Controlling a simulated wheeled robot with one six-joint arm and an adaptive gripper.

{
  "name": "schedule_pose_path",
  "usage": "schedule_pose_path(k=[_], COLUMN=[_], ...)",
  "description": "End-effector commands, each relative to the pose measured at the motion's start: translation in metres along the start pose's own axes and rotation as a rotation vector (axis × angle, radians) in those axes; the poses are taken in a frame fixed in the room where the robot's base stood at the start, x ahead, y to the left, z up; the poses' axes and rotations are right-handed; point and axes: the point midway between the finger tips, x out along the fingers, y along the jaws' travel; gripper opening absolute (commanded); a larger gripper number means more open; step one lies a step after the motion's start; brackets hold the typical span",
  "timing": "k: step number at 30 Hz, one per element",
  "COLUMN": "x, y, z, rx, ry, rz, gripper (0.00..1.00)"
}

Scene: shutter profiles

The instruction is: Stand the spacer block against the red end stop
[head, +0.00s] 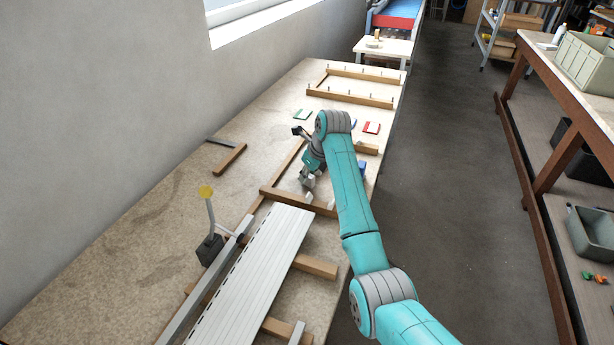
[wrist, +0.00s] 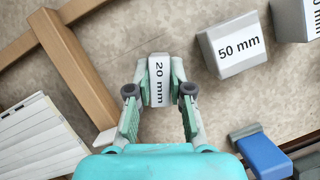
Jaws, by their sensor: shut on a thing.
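My gripper (wrist: 159,90) is shut on a pale grey spacer block (wrist: 159,68) labelled "20 mm", held between both fingers in the wrist view. In the head view my gripper (head: 307,179) is over the table beside the wooden frame; the block is too small there to tell from the fingers. I cannot tell whether the block touches the table. No red shows in the wrist view.
A "50 mm" block (wrist: 236,48) and another labelled block (wrist: 293,18) lie right of the held one. A blue-handled tool (wrist: 262,154) is at lower right. Wooden bars (wrist: 75,65) and white slats (wrist: 35,140) lie left. A yellow-topped stand (head: 206,192) is left.

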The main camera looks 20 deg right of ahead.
Motion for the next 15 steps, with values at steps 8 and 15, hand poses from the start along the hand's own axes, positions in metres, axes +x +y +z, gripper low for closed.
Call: schedule_pose_path(k=[8, 15], x=[0.0055, 0.0079], y=[-0.0002, 0.0000], z=[-0.0020, -0.0031], rx=[0.000, 0.000], ry=[-0.002, -0.001], rz=[-0.001, 0.000], gripper=[0.00, 0.40])
